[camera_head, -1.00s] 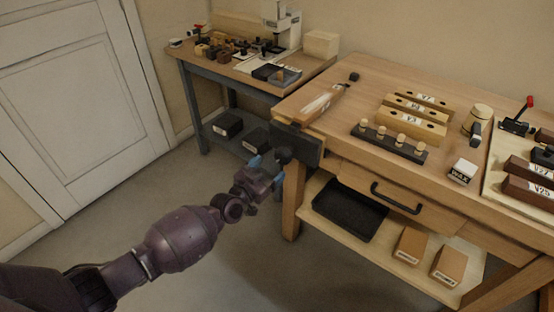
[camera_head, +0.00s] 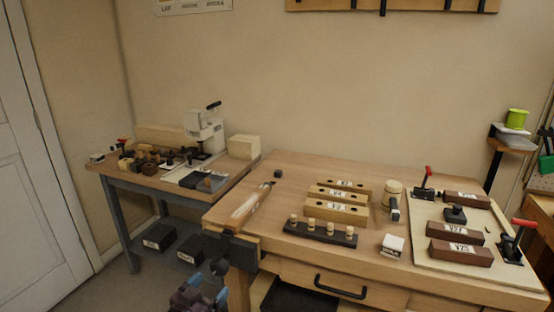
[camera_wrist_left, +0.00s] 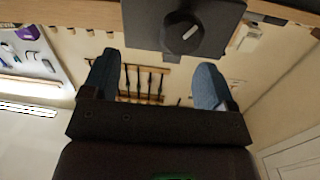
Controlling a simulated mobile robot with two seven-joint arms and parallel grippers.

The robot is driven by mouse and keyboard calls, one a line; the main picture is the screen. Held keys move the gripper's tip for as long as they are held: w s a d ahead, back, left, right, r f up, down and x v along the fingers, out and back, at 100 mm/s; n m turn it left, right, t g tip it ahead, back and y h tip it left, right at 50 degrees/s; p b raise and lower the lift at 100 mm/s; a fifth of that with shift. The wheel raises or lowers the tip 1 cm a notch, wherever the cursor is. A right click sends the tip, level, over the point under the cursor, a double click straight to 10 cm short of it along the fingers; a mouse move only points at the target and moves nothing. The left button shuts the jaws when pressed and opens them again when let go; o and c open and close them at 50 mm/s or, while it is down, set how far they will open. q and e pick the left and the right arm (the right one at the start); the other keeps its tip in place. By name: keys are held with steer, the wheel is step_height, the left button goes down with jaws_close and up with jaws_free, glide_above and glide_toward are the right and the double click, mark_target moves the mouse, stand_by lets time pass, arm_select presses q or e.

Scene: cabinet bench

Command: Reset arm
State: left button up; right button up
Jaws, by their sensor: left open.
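My left gripper (camera_head: 208,292) shows at the bottom of the head view, in front of the bench's left end and below its top. Its two blue fingertips are apart, with nothing seen between them. In the left wrist view the open fingers (camera_wrist_left: 155,85) stand wide apart, and the dark vise (camera_wrist_left: 185,28) at the bench edge lies beyond them. The vise (camera_head: 229,246) also shows in the head view, just above the gripper. Most of my left arm is below the frame. My right gripper is in neither view.
The wooden workbench (camera_head: 285,171) holds labelled wooden blocks (camera_head: 338,196), a dark rail with pegs (camera_head: 320,231), a mallet (camera_head: 391,197) and a board with toggle clamps (camera_head: 422,256). A side table (camera_head: 122,176) with a small press (camera_head: 205,132) stands at the left. Floor is free by the door.

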arm_select(q)
steer(key=s+a+f+n+g+y+p, duration=0.1)
steer(key=s+a+f+y, duration=0.1)
steer(key=s, duration=1)
steer(key=s+a+f+n+g+y+p, duration=0.1)
steer(key=s+a+f+n+g+y, duration=0.1)
steer(key=s, duration=0.9)
steer(key=s+a+f+n+g+y+p, duration=0.1)
steer(key=s+a+y, duration=0.2)
steer(key=s, duration=0.9)
steer(key=shift+s+a+f+n+g, duration=0.3)
steer(key=shift+a+f, duration=0.1)
steer(key=shift+a, duration=0.4)
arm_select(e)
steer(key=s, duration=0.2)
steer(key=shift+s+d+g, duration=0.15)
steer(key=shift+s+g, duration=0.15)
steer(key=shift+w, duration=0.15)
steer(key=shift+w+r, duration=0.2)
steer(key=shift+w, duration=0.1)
